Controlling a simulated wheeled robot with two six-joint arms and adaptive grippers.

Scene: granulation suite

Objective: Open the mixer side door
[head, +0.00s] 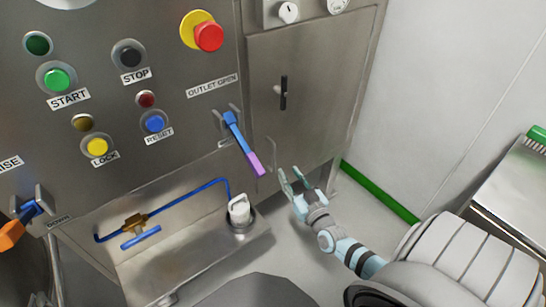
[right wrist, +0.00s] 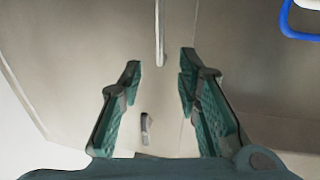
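The mixer side door (head: 305,105) is a grey metal panel on the right part of the machine; it looks shut. A black latch (head: 283,93) sits upright on its upper half. A thin grey bar handle (head: 271,155) stands near the door's lower left edge. My right gripper (head: 287,177) is open and empty, just right of and below this bar. In the right wrist view the bar (right wrist: 160,35) lies beyond the gap between the open fingers (right wrist: 160,68), apart from them. The small latch (right wrist: 146,128) shows there too. My left gripper is not in view.
Left of the door is a blue lever with a purple end (head: 241,142), below the red and yellow stop button (head: 207,34). Blue piping (head: 180,195) and a white-capped fitting (head: 239,209) sit below. A metal table (head: 505,190) stands at right. A green floor strip (head: 378,192) edges the wall.

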